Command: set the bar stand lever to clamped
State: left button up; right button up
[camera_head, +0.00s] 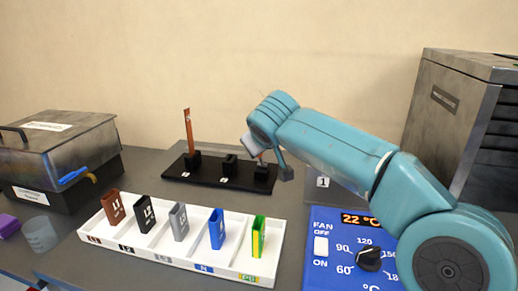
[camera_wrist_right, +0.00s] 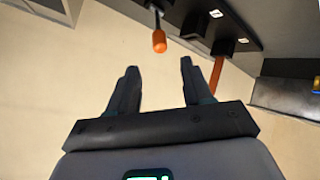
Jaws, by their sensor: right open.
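The black bar stand (camera_head: 220,176) stands on the bench at the back. A copper-coloured bar (camera_head: 189,133) rises upright from its left end. In the right wrist view the stand (camera_wrist_right: 213,22) appears upside down at the top, with a copper bar (camera_wrist_right: 217,73). A lever with an orange knob (camera_wrist_right: 159,41) shows there too, just beyond the fingertips. My right gripper (camera_wrist_right: 157,64) is open and empty. The knob lines up with the gap between its fingers, apart from them. In the head view my right arm partly hides the stand's right end. My left gripper is not in view.
A white tray (camera_head: 172,262) with several coloured blocks lies in front of the stand. A blue control panel (camera_head: 330,219) with a knob is under my right arm. A grey cabinet (camera_head: 455,105) stands at right, a lidded box (camera_head: 62,150) at left.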

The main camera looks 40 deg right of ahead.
jog(key=v, duration=0.6)
jog(key=shift+r, duration=0.1)
